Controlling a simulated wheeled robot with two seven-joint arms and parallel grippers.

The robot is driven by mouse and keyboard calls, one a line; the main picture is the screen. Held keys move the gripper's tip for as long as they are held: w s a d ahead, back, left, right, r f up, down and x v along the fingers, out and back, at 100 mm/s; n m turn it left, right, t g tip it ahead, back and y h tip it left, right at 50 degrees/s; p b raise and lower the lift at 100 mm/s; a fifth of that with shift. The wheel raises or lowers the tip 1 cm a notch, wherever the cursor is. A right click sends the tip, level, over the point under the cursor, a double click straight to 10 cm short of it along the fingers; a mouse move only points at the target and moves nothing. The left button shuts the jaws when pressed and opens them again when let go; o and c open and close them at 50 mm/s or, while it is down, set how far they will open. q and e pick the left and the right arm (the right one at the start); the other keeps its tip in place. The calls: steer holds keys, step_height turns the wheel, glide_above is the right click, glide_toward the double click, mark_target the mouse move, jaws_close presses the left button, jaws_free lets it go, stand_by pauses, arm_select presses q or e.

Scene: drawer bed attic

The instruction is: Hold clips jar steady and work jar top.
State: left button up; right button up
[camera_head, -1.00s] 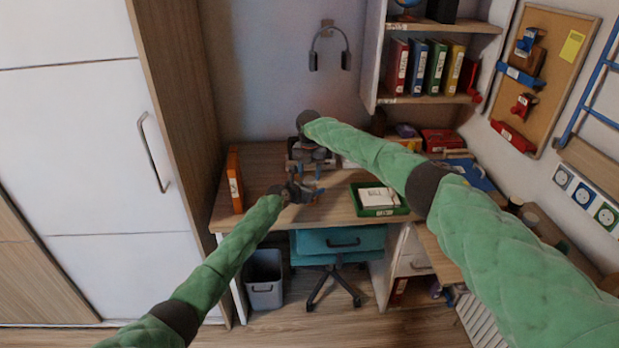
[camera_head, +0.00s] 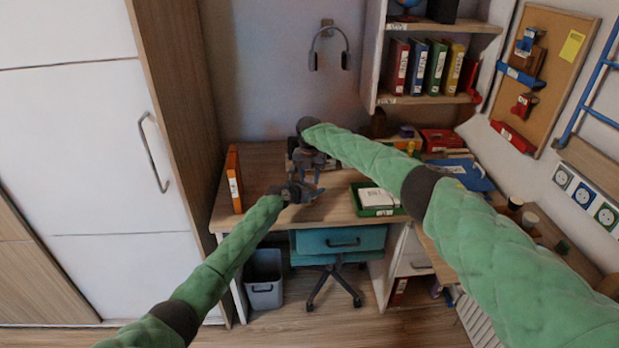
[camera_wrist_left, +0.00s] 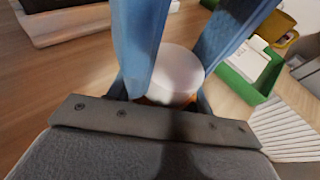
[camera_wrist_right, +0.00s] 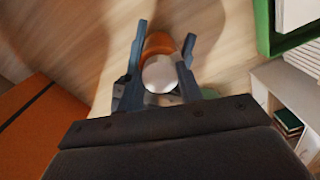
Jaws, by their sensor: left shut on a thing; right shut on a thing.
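The clips jar has an orange body (camera_wrist_right: 157,43) and a round white jar top (camera_wrist_right: 160,74). It stands over the desk's left part. In the left wrist view the white top (camera_wrist_left: 178,74) shows between blue-grey fingers, with a sliver of orange below it. My left gripper (camera_head: 312,193) comes in low from the left and is shut on the jar. My right gripper (camera_head: 308,177) reaches down from above and is shut at the top. In the head view the grippers hide the jar. The exact finger contacts are hard to see.
The wooden desk (camera_head: 265,170) has an orange binder (camera_head: 234,180) at its left end. A green tray (camera_head: 362,208) with a white notepad (camera_head: 380,198) stands to the right of the grippers. A grey bin (camera_head: 264,280) and a teal chair (camera_head: 340,258) are below. The desk between grippers and binder is free.

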mark_target(309, 179)
steer(key=shift+n, duration=0.3)
steer(key=o, duration=0.7)
steer(key=shift+o, duration=0.2)
steer(key=shift+r, duration=0.1)
step_height(309, 179, up, 12)
arm_select(q)
steer(key=o, duration=1.1)
